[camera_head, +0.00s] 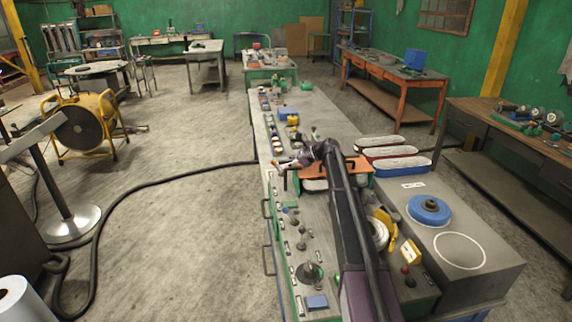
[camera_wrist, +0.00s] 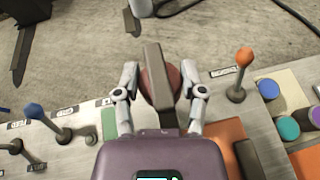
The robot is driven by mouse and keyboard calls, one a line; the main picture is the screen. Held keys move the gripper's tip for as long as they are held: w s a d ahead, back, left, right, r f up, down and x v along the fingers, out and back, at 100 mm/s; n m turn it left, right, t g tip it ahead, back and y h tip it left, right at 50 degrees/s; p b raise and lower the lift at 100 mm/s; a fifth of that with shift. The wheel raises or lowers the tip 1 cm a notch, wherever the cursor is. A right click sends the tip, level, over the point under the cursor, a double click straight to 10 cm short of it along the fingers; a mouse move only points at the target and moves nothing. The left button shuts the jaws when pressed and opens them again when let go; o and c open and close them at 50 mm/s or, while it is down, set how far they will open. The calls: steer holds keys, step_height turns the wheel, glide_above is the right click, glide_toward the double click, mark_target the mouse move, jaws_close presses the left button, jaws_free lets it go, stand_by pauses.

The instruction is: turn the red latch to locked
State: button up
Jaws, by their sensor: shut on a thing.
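In the wrist view the red latch (camera_wrist: 174,82) shows as a round red base with a long grey-brown bar (camera_wrist: 155,65) across it. The bar stands nearly upright in the picture, leaning slightly. My gripper (camera_wrist: 159,76) has one finger on each side of the bar and is shut on it. Part of the red base is hidden by the bar and the fingers. In the head view my gripper (camera_head: 288,162) is at the left edge of the long bench, and the latch is too small and covered to make out there.
In the wrist view an orange-knobbed lever (camera_wrist: 239,75) stands to the right and a blue-knobbed lever (camera_wrist: 45,122) to the left. Coloured round buttons (camera_wrist: 289,128) are at far right. The head view shows bins (camera_head: 390,150) right of my arm and open floor left of the bench.

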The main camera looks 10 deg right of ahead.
stand_by(0.4)
steer(key=o, duration=1.2)
steer(key=shift+a+f, duration=0.1)
steer(key=shift+c, duration=0.2)
steer(key=shift+s+m+t, duration=0.15)
steer(key=shift+m+t, duration=0.25)
